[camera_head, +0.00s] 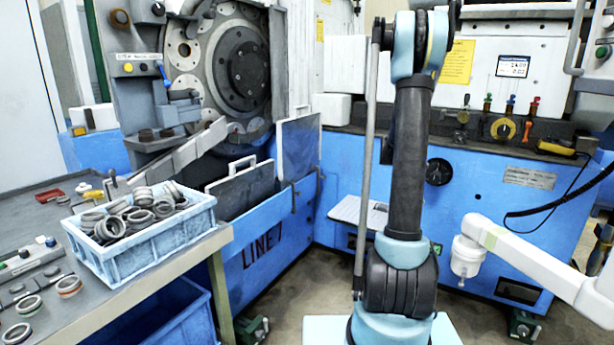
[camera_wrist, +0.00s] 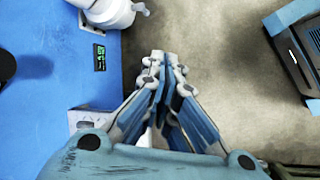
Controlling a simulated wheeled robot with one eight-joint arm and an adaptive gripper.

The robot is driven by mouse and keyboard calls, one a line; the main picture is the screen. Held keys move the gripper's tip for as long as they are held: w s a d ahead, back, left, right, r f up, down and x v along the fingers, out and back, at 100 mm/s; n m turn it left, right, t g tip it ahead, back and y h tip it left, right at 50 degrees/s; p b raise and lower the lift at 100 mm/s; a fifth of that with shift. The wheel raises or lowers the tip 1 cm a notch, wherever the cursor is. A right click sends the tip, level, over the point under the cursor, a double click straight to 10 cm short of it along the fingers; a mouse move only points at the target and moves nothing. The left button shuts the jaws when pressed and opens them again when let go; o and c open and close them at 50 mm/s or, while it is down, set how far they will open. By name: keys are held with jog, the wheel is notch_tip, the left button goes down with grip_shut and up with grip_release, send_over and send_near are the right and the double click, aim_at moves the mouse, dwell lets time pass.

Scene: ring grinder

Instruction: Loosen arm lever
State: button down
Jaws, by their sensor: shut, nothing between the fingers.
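My gripper (camera_wrist: 165,62) shows in the wrist view with its fingers together and nothing between them. It hangs over bare floor beside a blue machine side and touches no lever that I can see. In the head view my arm rises in the middle, and the gripper itself is out of view. The grinder (camera_head: 238,68) with its large round wheel stands at the upper left. A blue clamp-like part (camera_head: 178,100) sits in front of the wheel, and a small black-knobbed handle (camera_head: 113,177) stands lower left. I cannot tell which part is the arm lever.
A blue crate of metal rings (camera_head: 150,255) stands on the grey table at left. A white jointed arm (camera_head: 530,265) reaches in from the right; its white end (camera_wrist: 105,12) shows in the wrist view. A blue cabinet (camera_head: 470,200) stands behind. Floor below my gripper is clear.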

jog(key=s+a+r+m+t+y, duration=0.15)
jog(key=s+a+r, duration=0.25)
jog(key=s+a, duration=0.4)
jog(key=s+a+r+m+y, duration=0.1)
jog(key=s+a+r+m, duration=0.1)
jog(key=s+a+r, duration=0.5)
jog(key=s+a+f+m+y, duration=0.1)
jog(key=s+a+f, duration=0.2)
jog(key=s, duration=0.3)
jog(key=s+a+f+m+t+y, duration=0.1)
jog(key=s+a+f+m, duration=0.1)
jog(key=s, duration=0.5)
jog(key=s+a+f+m+y, duration=0.1)
jog(key=s+a+f, duration=0.3)
jog(key=s, duration=0.3)
jog(key=shift+f, duration=0.25)
jog(key=c, duration=1.6)
grip_release()
jog(key=shift+s+a+f+m, duration=0.1)
jog(key=shift+s+f+m, duration=0.05)
jog(key=shift+s+m, duration=0.15)
jog(key=shift+c, duration=0.2)
